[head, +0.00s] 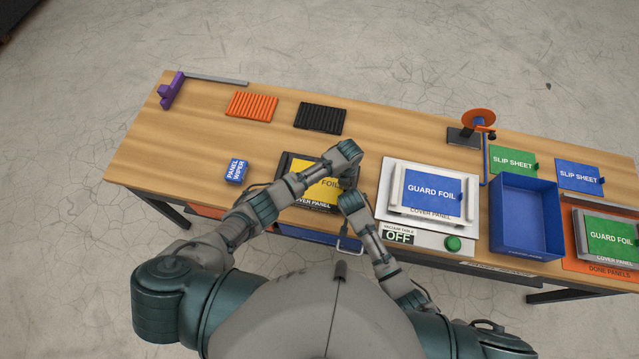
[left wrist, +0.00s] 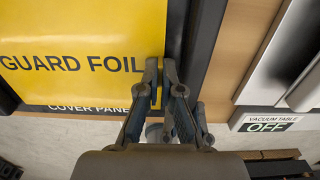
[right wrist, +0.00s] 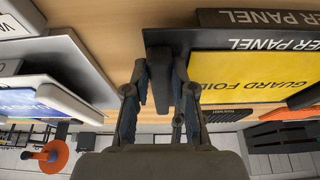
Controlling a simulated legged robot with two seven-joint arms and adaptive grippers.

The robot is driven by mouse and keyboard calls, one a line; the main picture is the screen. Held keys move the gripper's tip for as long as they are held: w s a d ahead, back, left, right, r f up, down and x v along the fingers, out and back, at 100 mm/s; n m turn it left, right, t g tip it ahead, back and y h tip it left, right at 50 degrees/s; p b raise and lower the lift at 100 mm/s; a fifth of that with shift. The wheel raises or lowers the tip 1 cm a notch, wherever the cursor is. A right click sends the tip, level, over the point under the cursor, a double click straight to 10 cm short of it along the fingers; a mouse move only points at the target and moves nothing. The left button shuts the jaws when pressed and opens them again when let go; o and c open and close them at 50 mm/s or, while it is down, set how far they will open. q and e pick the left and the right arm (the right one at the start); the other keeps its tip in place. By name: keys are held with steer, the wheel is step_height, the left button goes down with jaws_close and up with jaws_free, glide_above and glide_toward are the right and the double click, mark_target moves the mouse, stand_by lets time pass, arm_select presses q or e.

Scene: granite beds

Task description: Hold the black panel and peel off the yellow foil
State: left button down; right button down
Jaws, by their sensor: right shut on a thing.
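The black panel (head: 286,172) lies at the near edge of the table, left of the vacuum table. Yellow guard foil (head: 311,181) covers most of it; both show in the left wrist view as foil (left wrist: 70,45) and panel rim (left wrist: 207,35). My left gripper (left wrist: 160,72) is at the foil's right edge, its fingertips slightly apart with a narrow gap of yellow between them. My right gripper (right wrist: 159,85) is shut on the panel's edge (right wrist: 200,38). In the head view, my arms hide part of the panel and its right side.
A vacuum table (head: 383,214) marked OFF holds a panel with blue guard foil (head: 433,190). A blue bin (head: 527,248), slip sheets (head: 512,160) and an orange tape roll (head: 478,119) are on the right. A blue panel wiper (head: 236,171) lies left. In the right wrist view, another black panel (right wrist: 260,18) shows.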

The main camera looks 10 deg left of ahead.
arm_select(q)
steer(key=shift+d+r, duration=0.4)
steer(key=shift+r, duration=0.35)
arm_select(e)
steer(key=shift+f, duration=0.1)
arm_select(q)
steer(key=shift+d+r, duration=0.2)
steer(key=shift+r, duration=0.35)
steer(key=shift+d+r, duration=0.2)
steer(key=shift+r, duration=0.35)
arm_select(e)
steer(key=shift+s+a, duration=0.1)
arm_select(q)
steer(key=shift+r, duration=2.5)
arm_select(e)
steer(key=c, duration=0.9)
jaws_free()
arm_select(q)
steer(key=shift+a, duration=0.1)
